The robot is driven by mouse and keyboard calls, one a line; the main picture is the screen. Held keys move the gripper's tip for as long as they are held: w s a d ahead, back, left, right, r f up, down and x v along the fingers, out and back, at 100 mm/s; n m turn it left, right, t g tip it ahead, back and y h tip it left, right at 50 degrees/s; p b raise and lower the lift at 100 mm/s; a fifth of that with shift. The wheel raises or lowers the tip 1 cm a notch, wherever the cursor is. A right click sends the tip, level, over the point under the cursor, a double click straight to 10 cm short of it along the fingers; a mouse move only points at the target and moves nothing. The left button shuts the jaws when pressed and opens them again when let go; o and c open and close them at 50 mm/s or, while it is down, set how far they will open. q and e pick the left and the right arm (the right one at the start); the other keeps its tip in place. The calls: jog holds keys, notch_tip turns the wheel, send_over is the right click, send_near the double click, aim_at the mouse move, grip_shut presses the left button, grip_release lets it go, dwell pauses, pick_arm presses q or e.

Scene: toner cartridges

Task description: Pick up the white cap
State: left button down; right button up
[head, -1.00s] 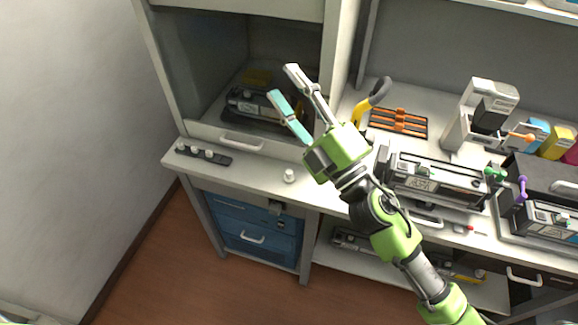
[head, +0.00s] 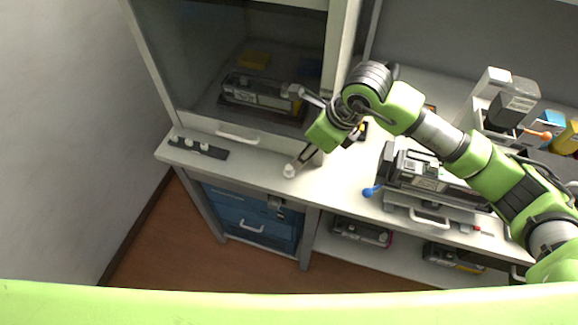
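A small white cap (head: 289,171) stands alone on the light counter (head: 253,172), near its front edge and below the open cabinet bay. My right gripper (head: 299,163) reaches down to it from the upper right, with its fingertips right at the cap. The fingers show nearly edge-on, so I cannot tell whether they are closed on it or only beside it. The cap appears to rest on the counter. My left gripper is not in view.
A black strip (head: 215,153) with small white caps lies at left. A printer cartridge (head: 255,92) sits in the cabinet bay.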

aim_at(290, 168)
jog(key=p+x, duration=0.1)
jog(key=x, duration=0.5)
jog(key=shift+a+f, duration=0.3)
jog(key=shift+w+a+f+p, duration=0.1)
jog(key=shift+a+f+p, duration=0.2)
jog(key=shift+p, duration=0.35)
jog(key=p+x, duration=0.2)
jog(key=x, duration=0.2)
jog(key=shift+w+d, duration=0.1)
jog(key=shift+d, duration=0.05)
jog(key=shift+w+f, duration=0.1)
jog(key=shift+f, duration=0.25)
jog(key=c, duration=0.8)
